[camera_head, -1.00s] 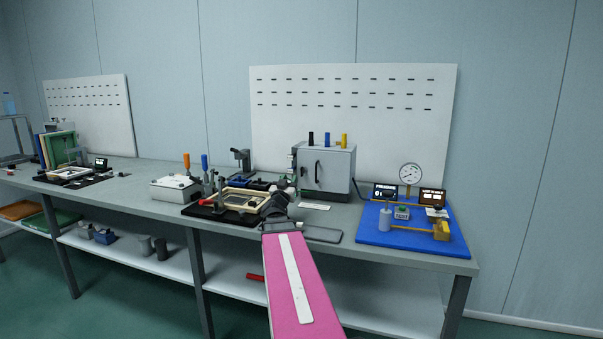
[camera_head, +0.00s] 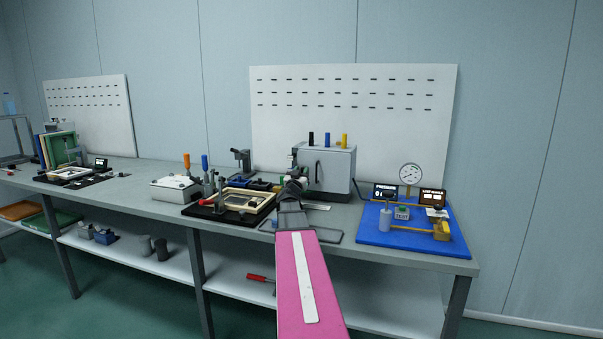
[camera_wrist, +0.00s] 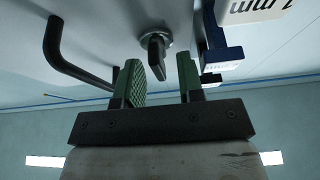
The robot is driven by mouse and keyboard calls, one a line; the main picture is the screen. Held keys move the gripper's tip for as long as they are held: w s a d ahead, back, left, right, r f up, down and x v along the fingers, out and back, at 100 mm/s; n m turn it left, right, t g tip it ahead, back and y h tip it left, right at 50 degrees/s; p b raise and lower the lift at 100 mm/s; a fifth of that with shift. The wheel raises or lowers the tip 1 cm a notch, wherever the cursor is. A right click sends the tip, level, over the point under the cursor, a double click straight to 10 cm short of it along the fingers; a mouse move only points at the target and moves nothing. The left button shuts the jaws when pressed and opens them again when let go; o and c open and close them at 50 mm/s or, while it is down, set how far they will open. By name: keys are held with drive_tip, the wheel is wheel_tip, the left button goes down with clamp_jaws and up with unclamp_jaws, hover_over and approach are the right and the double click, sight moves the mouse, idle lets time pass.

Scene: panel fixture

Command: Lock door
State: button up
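The small grey cabinet (camera_head: 340,170) stands on the workbench, its door front facing me and seemingly closed. Its dark bar handle (camera_wrist: 65,52) is at the left in the wrist view. A metal lock knob (camera_wrist: 155,48) with a flat turning tab is on the door face. My gripper (camera_wrist: 161,82) is open, with its green-padded fingers apart on either side of the tab; I cannot tell whether they touch it. In the head view my gripper (camera_head: 292,184) is at the cabinet's left front and hides the lock.
A blue part with a white label (camera_wrist: 222,50) is close to the right finger. Black, blue and yellow pieces (camera_head: 327,139) stand on the cabinet. A framed fixture (camera_head: 230,204) is to the left, and a blue board with a gauge (camera_head: 390,238) is to the right.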

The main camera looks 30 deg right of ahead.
drive_tip(key=shift+w+d+r, duration=0.1)
drive_tip(key=shift+w+d, duration=0.05)
clamp_jaws()
